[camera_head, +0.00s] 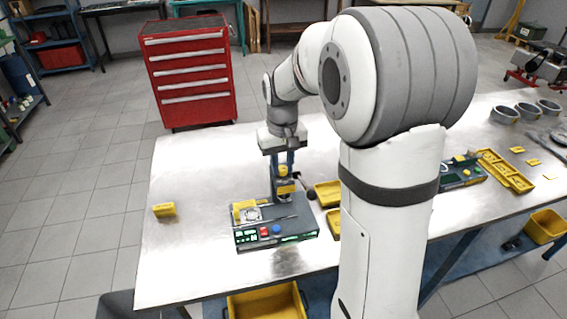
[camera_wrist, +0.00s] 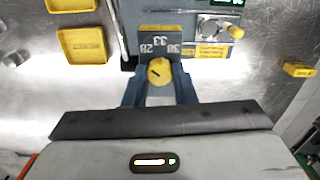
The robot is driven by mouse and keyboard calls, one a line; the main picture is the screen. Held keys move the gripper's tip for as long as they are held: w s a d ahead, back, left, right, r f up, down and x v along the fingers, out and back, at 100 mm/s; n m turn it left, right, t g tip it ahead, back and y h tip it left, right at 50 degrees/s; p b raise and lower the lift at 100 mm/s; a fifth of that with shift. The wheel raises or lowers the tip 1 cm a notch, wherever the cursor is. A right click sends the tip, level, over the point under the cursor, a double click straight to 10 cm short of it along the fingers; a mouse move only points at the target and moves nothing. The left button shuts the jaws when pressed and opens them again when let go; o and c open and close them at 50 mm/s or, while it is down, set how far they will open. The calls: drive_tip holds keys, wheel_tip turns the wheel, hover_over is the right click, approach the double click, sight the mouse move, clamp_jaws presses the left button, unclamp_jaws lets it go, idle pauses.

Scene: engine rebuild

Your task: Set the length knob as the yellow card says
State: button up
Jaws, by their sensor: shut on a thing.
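The yellow length knob (camera_wrist: 160,72) sits between the two blue-grey fingers of my gripper (camera_wrist: 159,84), which is shut on it. A dark pointer line crosses its face at a slant. The dark dial plate (camera_wrist: 160,42) beyond it carries numbers that look like 28, 33 and 30, upside down in the wrist view. In the head view my gripper (camera_head: 284,180) points down at the back of the grey machine (camera_head: 300,226). A small yellow card (camera_head: 164,209) stands on the table to the left; it also shows in the wrist view (camera_wrist: 299,69). Its writing is unreadable.
The machine's front has red and blue buttons (camera_head: 270,230) and green lights. Yellow trays (camera_head: 328,194) lie right of it, partly behind my arm. Another device (camera_head: 462,172) and metal bowls (camera_head: 503,115) stand farther right. The table's left part is mostly clear.

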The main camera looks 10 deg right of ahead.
drive_tip(key=shift+c, duration=1)
drive_tip(key=m, duration=0.3)
drive_tip(key=shift+m+b, duration=0.3)
drive_tip(key=shift+m, duration=0.1)
drive_tip(key=m, duration=0.6)
drive_tip(key=shift+b, duration=0.4)
drive_tip(key=m, duration=0.5)
drive_tip(key=shift+m, duration=0.4)
drive_tip(key=m, duration=0.4)
drive_tip(key=shift+b, duration=0.35)
drive_tip(key=shift+m, duration=0.3)
